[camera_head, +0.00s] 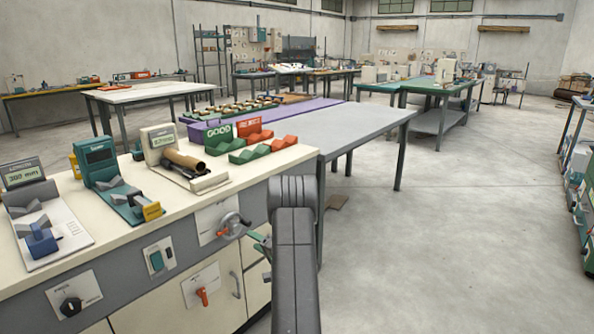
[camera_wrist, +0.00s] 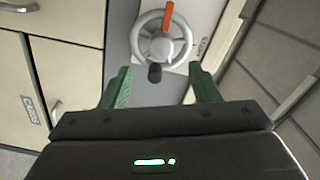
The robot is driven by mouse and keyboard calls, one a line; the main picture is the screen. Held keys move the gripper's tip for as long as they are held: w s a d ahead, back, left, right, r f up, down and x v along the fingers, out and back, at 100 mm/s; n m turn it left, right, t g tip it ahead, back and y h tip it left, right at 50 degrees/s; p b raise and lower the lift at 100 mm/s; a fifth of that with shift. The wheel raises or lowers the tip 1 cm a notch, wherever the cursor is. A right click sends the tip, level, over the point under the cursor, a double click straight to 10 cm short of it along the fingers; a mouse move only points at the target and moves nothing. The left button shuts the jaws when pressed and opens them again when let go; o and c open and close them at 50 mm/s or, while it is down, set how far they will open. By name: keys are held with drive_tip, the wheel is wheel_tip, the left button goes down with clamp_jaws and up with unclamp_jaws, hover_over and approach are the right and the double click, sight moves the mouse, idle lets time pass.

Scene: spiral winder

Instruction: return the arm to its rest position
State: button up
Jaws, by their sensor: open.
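My arm (camera_head: 294,250) stands in front of the bench, its dark grey link rising in the lower middle of the head view. My gripper (camera_wrist: 161,84) is open, its two green fingers apart with nothing between them. In the head view a green finger of my gripper (camera_head: 262,245) shows just left of the arm, and the rest is hidden behind it. A handwheel (camera_wrist: 160,42) with an orange mark and a black knob lies ahead of the fingers in the wrist view. The handwheel also shows on the bench front (camera_head: 232,226). The fingers appear clear of it.
The cream bench (camera_head: 270,168) carries several gauges, a cardboard tube (camera_head: 185,160) on a stand, and green GOOD (camera_head: 217,135) and red (camera_head: 249,127) bins. A grey table (camera_head: 365,122) stands behind. A switch (camera_head: 158,258) and orange lever (camera_head: 201,294) sit on the bench front. Open floor (camera_head: 460,240) lies right.

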sight(237, 230)
drive_tip(key=x, duration=0.9)
drive_tip(key=shift+w+a, duration=0.15)
